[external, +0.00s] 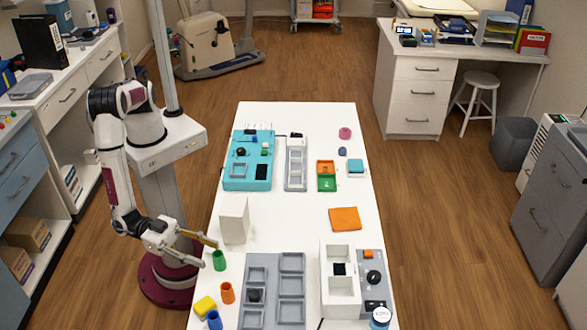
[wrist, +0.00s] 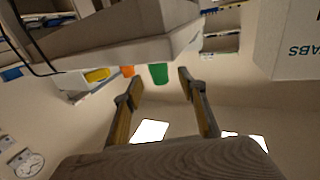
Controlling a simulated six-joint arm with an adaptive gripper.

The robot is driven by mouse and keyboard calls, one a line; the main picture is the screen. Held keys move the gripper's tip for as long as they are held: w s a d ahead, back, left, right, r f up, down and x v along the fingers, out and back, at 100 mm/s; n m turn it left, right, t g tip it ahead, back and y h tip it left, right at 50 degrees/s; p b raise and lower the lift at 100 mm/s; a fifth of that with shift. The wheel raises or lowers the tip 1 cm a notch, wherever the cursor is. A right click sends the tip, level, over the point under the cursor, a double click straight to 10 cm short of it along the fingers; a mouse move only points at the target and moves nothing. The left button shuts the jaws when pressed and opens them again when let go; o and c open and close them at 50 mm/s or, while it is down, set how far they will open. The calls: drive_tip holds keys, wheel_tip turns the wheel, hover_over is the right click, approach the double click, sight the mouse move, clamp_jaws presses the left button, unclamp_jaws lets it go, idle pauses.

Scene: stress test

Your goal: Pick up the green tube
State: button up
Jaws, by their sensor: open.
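The green tube (external: 219,261) stands upright on the white table near its left edge, in the external view. My gripper (external: 210,254) is open, its two fingers pointing toward the tube from the left, with the tips close beside it. In the wrist view the green tube (wrist: 159,74) shows between the two fingertips (wrist: 158,79), seemingly just beyond them. The fingers hold nothing. Whether a fingertip touches the tube I cannot tell.
An orange tube (external: 227,293), a yellow block (external: 205,306) and a blue tube (external: 214,320) stand nearby. A grey tray (external: 273,290) lies to the right. The middle of the table is mostly clear.

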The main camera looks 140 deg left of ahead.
sight(213, 255)
drive_tip(key=shift+r+x, duration=0.15)
drive_tip(key=shift+x, duration=0.75)
drive_tip(key=shift+r+x, duration=0.15)
drive_tip(key=shift+x, duration=1.55)
drive_tip(key=shift+d, duration=0.1)
drive_tip(key=shift+c, duration=0.4)
drive_tip(key=c, duration=0.9)
